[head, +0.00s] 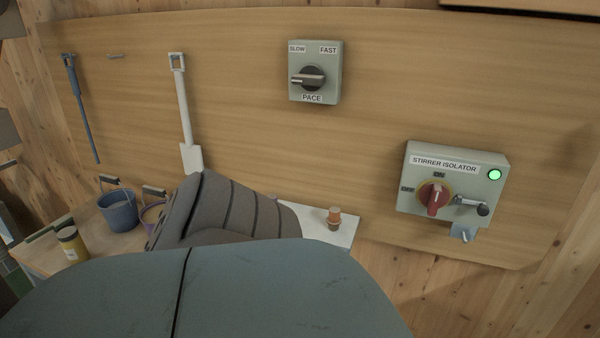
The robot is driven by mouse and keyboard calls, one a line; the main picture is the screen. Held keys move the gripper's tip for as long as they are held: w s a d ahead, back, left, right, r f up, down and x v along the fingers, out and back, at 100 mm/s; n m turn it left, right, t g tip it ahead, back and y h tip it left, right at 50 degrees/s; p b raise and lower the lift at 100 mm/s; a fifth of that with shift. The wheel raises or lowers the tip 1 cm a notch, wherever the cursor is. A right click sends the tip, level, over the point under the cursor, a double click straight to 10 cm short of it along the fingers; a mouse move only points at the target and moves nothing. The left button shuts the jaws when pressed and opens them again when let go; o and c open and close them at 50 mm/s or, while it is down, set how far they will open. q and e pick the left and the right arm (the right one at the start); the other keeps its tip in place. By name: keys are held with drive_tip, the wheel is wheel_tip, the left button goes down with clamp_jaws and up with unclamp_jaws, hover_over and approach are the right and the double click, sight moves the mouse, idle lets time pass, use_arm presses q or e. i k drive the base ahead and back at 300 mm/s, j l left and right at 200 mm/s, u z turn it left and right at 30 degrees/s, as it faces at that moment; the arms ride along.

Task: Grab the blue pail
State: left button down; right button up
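The blue pail (119,212) stands upright on a wooden table at the lower left of the head view. Its handle is raised, with a dark grip at the top. A second pail (152,216), with a purplish wall and a yellowish inside, is close to its right. That second pail is partly hidden by a large dark grey ribbed shape. Neither of my grippers shows in the head view, and nothing is seen holding the blue pail.
A yellow jar (72,245) stands left of the pail on the wooden table (93,222). The wall panel bears a pace switch (314,72), a stirrer isolator (452,183) and hanging tools. A large teal surface fills the bottom.

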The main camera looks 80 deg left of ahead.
sight(119, 208)
drive_tip(key=u, duration=3.75)
drive_tip(key=j+z, duration=0.1)
drive_tip(key=z, duration=0.3)
drive_tip(key=i+j+z, duration=0.1)
drive_tip(key=z, duration=0.3)
drive_tip(key=j+z, duration=0.1)
drive_tip(key=z, duration=0.3)
drive_tip(key=j+z, duration=0.35)
drive_tip(key=j, duration=0.2)
drive_tip(key=j+z, duration=0.35)
drive_tip(key=j, duration=0.2)
drive_tip(key=j+z, duration=0.15)
drive_tip(key=j, duration=0.4)
drive_tip(key=k+j+z, duration=0.15)
drive_tip(key=j, duration=0.35)
drive_tip(key=k+j, duration=0.1)
drive_tip(key=j, duration=0.65)
drive_tip(key=k+j, duration=0.15)
drive_tip(key=j, duration=0.2)
